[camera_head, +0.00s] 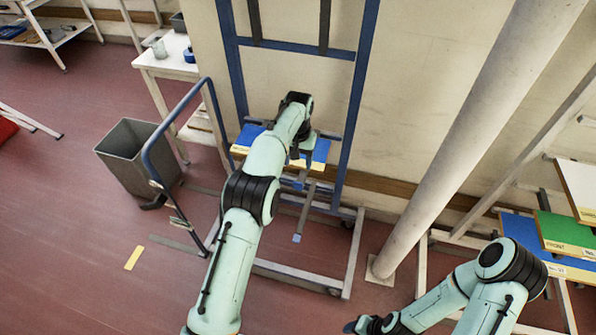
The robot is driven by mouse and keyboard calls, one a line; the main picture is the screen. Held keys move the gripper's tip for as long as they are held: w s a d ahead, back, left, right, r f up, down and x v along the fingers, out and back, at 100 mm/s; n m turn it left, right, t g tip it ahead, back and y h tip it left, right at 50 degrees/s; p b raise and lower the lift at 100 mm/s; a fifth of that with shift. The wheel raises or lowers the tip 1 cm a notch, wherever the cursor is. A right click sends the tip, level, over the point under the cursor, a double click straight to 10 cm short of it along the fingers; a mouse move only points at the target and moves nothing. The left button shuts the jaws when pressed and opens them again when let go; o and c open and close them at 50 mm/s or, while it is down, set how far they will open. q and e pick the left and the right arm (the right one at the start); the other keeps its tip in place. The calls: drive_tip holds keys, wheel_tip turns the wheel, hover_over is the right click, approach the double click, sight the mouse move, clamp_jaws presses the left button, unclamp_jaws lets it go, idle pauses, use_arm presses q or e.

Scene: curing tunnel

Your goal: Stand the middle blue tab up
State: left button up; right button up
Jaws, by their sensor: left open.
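A blue wheeled frame (354,98) stands against the wall. A blue board with a yellow front strip (320,150) lies across it, its middle hidden by my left arm. Small blue tabs show on the frame below the board: one (298,185) just under my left gripper, and another (297,238) lower, at the end of a grey bar. I cannot tell for sure which is the middle tab, or whether either is upright. My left gripper (302,163) is open, pointing down in front of the board. My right gripper (362,326) is at the bottom edge, its fingers unclear.
A grey bin (137,158) and a blue handrail (172,122) stand left of the frame. A white table (168,62) is behind them. A pale pipe (470,125) rises right of the frame. A rack with coloured boards (566,232) is at the right. A yellow strip (134,258) lies on open floor.

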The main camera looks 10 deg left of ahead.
use_arm(q)
wheel_tip(320, 180, up, 3)
drive_tip(key=shift+f, duration=0.2)
idle(0.9)
